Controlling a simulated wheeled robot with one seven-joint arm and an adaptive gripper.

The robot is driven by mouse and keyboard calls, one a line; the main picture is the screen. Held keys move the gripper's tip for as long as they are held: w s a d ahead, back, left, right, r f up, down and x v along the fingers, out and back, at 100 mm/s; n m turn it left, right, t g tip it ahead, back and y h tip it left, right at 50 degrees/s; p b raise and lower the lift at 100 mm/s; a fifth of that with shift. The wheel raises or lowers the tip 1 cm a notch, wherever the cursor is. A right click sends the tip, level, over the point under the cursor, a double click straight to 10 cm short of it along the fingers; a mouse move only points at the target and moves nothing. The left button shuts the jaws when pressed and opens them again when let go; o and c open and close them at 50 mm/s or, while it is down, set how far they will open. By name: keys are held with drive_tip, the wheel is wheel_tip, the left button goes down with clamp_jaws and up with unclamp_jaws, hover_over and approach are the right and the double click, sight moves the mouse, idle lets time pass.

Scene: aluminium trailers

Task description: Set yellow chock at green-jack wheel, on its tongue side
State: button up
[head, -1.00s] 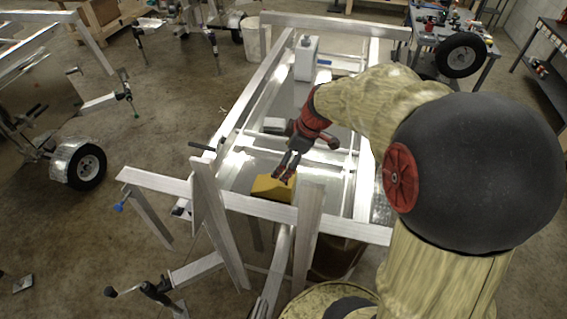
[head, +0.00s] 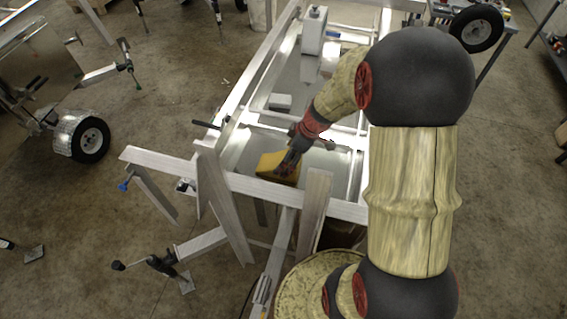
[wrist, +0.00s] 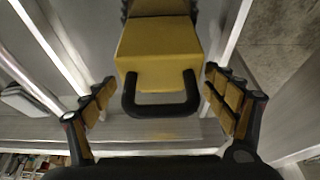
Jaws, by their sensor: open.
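The yellow chock (head: 277,168) lies inside the frame of the near trailer, behind its front crossbar. In the wrist view the chock (wrist: 158,50) shows its yellow body and a black handle (wrist: 160,108) facing me. My gripper (wrist: 160,98) is open, with one finger on each side of the handle and visible gaps to both. In the head view my gripper (head: 290,162) is at the chock and partly covers it. The green-jack trailer is at the left; its jack (head: 136,82) has a green part low down. Its wheel (head: 90,140) stands on the floor under a silver fender (head: 70,125).
The near trailer's aluminium crossbar (head: 160,162) and uprights (head: 222,200) stand between me and the chock. A blue-marked jack (head: 124,186) and a crank (head: 150,265) stick out at the left. Open floor (head: 130,215) lies between the two trailers.

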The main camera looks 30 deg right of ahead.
drive_tip(key=c, duration=0.3)
drive_tip(key=c, duration=1.5)
drive_tip(key=shift+r, duration=0.1)
drive_tip(key=shift+c, duration=0.8)
